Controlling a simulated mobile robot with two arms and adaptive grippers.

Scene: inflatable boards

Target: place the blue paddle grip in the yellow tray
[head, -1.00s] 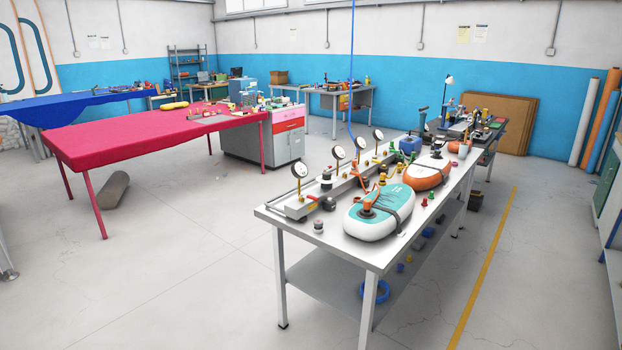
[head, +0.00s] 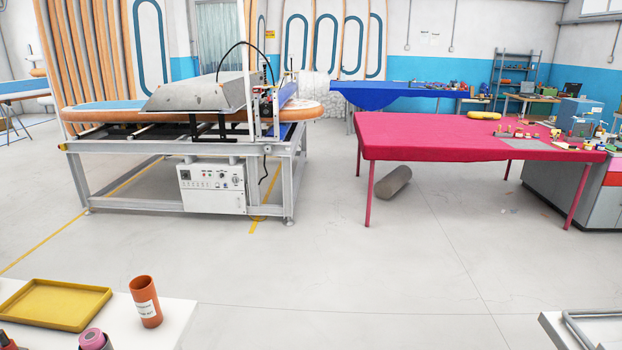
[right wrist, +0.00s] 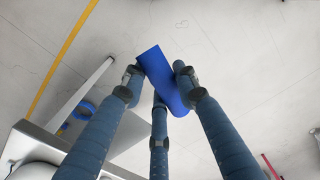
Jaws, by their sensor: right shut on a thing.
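The yellow tray (head: 55,304) lies on a white table at the lower left of the head view, and it looks empty. In the right wrist view, the fingers of my right gripper (right wrist: 158,84) are shut on a blue cylinder, the blue paddle grip (right wrist: 164,72). The grip is tilted, with bare floor behind it. My right gripper does not show in the head view, and the tray does not show in the right wrist view. My left gripper is in neither view.
An orange cup (head: 145,301) stands right of the tray on the white table, and a pink roll (head: 94,340) is in front. A pink-covered table (head: 450,137) and a press on a metal frame (head: 200,150) stand farther back. The floor between is open.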

